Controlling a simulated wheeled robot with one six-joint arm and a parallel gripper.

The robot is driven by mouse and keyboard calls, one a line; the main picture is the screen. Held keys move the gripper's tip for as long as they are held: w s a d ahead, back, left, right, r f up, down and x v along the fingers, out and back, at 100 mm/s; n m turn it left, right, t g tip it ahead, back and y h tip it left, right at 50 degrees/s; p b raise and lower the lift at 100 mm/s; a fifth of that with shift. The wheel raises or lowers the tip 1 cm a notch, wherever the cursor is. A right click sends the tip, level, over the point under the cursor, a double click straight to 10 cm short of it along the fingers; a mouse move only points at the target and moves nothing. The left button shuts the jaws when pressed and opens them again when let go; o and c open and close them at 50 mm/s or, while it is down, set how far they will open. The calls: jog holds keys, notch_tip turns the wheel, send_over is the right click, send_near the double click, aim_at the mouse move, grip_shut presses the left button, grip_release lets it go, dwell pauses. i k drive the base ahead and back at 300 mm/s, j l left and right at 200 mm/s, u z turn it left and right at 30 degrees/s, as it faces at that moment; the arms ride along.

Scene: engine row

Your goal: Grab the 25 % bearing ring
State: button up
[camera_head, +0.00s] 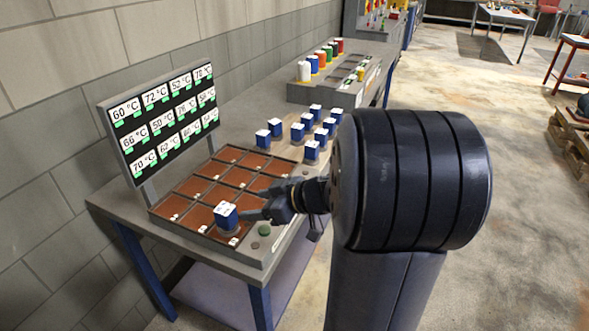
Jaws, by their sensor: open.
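A blue block with a white top (226,215) stands on a front cell of the brown-celled tray (207,187) on the near bench. A grey round base shows under it. Its marking is too small to read, and I cannot make out a 25 % label or a clear bearing ring anywhere. My gripper (250,206) is open, just right of this block, with its fingers pointing left toward it. I cannot tell whether a finger touches the block. My dark arm hides the bench's right side.
A board of temperature readings (163,116) stands behind the tray. Several similar blue blocks (297,131) stand on the bench beyond it. A green button (265,230) is at the front edge. Farther back is a raised rack with coloured cylinders (305,70). The floor at right is largely open.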

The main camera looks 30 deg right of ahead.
aim_at(311, 157)
jog(key=i+l+u, duration=0.15)
jog(key=l, duration=0.35)
jog(key=i+l+u, duration=0.1)
jog(key=l, duration=0.4)
jog(key=i+l+u, duration=0.15)
jog(key=l, duration=0.35)
jog(key=l+u, duration=0.15)
jog(key=l, duration=0.35)
jog(key=i, duration=0.05)
